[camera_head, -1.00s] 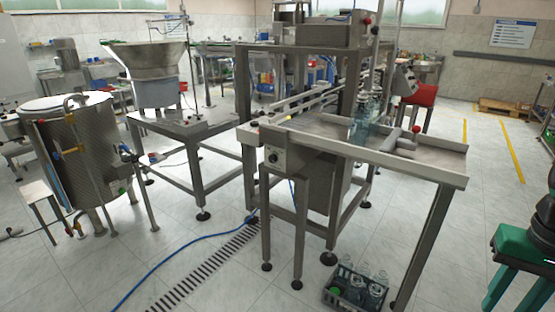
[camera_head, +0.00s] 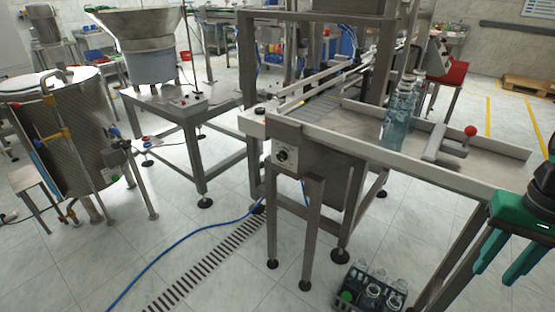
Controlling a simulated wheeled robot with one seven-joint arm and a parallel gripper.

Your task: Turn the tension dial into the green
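A small dark dial (camera_head: 283,156) with pale markings sits on a metal control box (camera_head: 287,173) under the near edge of the conveyor table. It is too small to read where its pointer stands, and no green zone can be made out. My gripper (camera_head: 494,275) is green, at the far right below the table's right end. Its two fingers point down and left, spread apart with nothing between them. It is well to the right of the dial and not touching it.
Clear bottles (camera_head: 397,118) stand on the conveyor table (camera_head: 440,175) beside a red-knobbed lever (camera_head: 470,131). A crate (camera_head: 343,290) of bottles is on the floor below. A blue hose (camera_head: 165,257) and drain grate (camera_head: 205,267) cross open floor. A steel tank (camera_head: 70,140) stands left.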

